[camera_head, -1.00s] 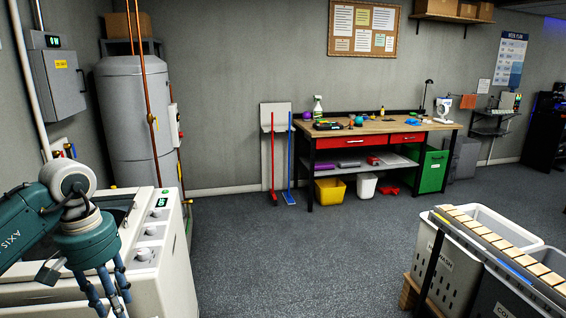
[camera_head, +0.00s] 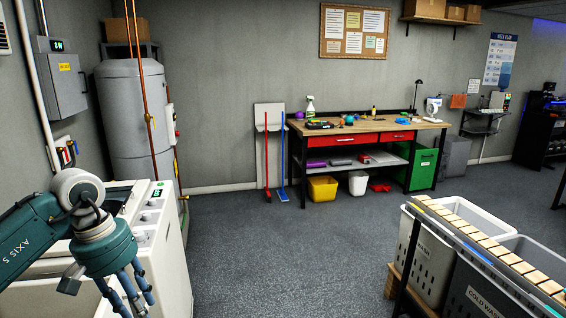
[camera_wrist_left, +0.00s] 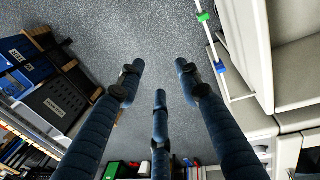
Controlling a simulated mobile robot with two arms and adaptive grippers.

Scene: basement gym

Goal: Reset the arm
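My left arm comes in from the left in the head view, in front of the white washing machine. My left gripper (camera_head: 128,290) hangs pointing down, with its fingers partly cut off by the lower edge. In the left wrist view the fingers of the left gripper (camera_wrist_left: 160,85) are spread apart over grey floor, with nothing between them. My right gripper is not in the head view.
The white machine (camera_head: 165,235) is close beside my left arm. Laundry bins (camera_head: 430,262) stand at the lower right. A workbench (camera_head: 360,128) stands at the back wall. The floor (camera_head: 290,250) between is clear.

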